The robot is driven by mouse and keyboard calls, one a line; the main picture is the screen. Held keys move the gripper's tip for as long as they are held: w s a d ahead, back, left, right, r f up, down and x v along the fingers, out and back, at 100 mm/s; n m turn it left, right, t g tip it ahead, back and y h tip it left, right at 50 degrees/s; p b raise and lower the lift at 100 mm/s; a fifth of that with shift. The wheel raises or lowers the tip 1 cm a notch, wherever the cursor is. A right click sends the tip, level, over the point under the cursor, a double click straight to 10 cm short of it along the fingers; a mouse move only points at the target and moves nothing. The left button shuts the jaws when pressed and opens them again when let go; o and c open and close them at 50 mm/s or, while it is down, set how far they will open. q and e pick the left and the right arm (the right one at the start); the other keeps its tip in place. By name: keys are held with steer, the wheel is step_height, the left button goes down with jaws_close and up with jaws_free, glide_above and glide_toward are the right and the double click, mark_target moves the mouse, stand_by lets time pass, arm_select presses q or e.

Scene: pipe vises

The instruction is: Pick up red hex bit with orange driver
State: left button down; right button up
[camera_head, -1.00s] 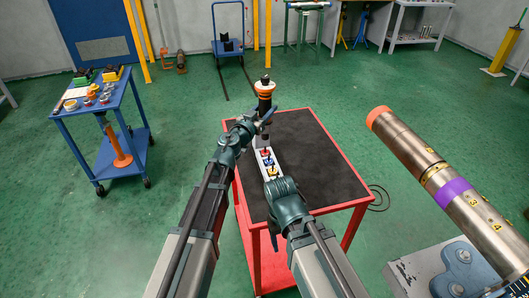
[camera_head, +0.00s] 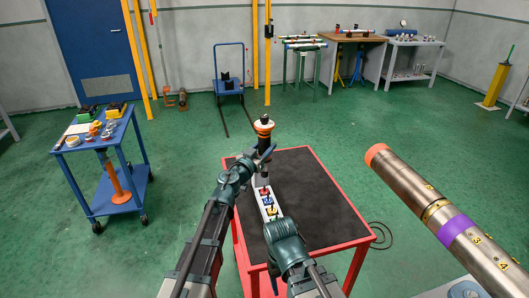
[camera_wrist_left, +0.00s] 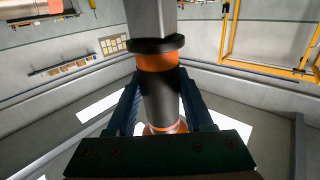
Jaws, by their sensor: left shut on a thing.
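The orange driver (camera_head: 264,143), a black cylinder with orange and pale bands, stands upright over the far left part of the red-framed table. My left gripper (camera_head: 263,160) is shut around it. In the left wrist view the driver (camera_wrist_left: 160,98) runs between the two fingers. A narrow white bit holder (camera_head: 267,204) lies on the table just in front of the driver, with red, blue and yellow pieces. The red hex bit (camera_head: 264,191) seems to be the far one, near the driver's lower end. Whether they touch cannot be told. My right gripper (camera_head: 285,242) is nearer; its fingertips are hidden.
The table's dark top (camera_head: 320,195) is clear to the right. A big metal pipe (camera_head: 430,205) with an orange end and purple band is at the right. A blue cart (camera_head: 110,150) with tools stands at the left. A blue trolley (camera_head: 229,86) is behind.

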stand_by(0.4)
arm_select(q)
steer(key=shift+f+b, duration=1.8)
steer(key=shift+f, duration=0.15)
steer(key=shift+f+b, duration=0.15)
steer(key=shift+b, duration=0.15)
steer(key=shift+f+b, duration=1.6)
stand_by(0.8)
stand_by(0.7)
steer(key=shift+r, duration=0.1)
